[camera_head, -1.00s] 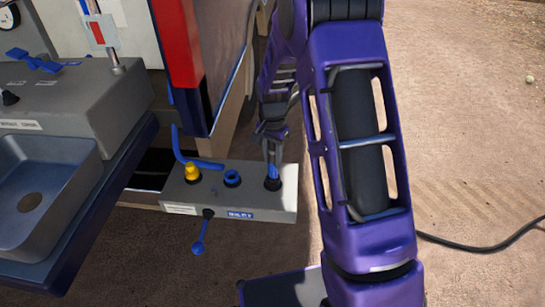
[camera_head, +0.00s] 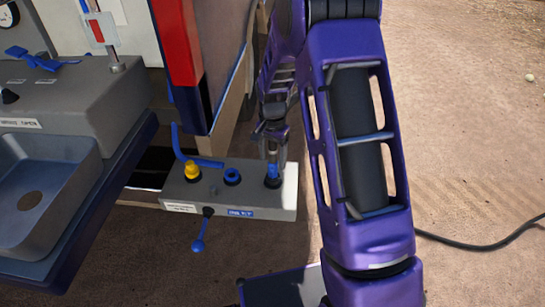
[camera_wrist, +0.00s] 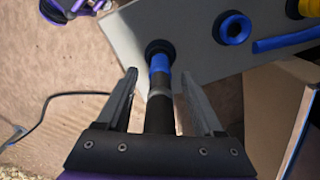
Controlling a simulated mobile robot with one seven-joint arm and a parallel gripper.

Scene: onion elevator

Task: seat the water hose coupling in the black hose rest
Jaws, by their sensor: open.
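The blue water hose coupling (camera_wrist: 160,65) stands in the black hose rest (camera_wrist: 158,47), at the right end of the grey box. In the wrist view its lower end is inside the black ring. The dark hose (camera_wrist: 160,115) runs from it back between my fingers. My gripper (camera_wrist: 159,77) is open, one finger on each side of the hose and coupling, with gaps visible on both sides. In the head view, the coupling (camera_head: 272,172) looks about upright in the rest (camera_head: 272,182), below my gripper (camera_head: 272,150). How deep it sits is hidden.
The grey box (camera_head: 230,190) also bears a blue-ringed socket (camera_head: 232,177), a yellow fitting (camera_head: 192,171) and a blue lever (camera_head: 199,232) on its front. A blue bent handle (camera_head: 195,162) lies behind. A sink (camera_head: 45,185) stands left.

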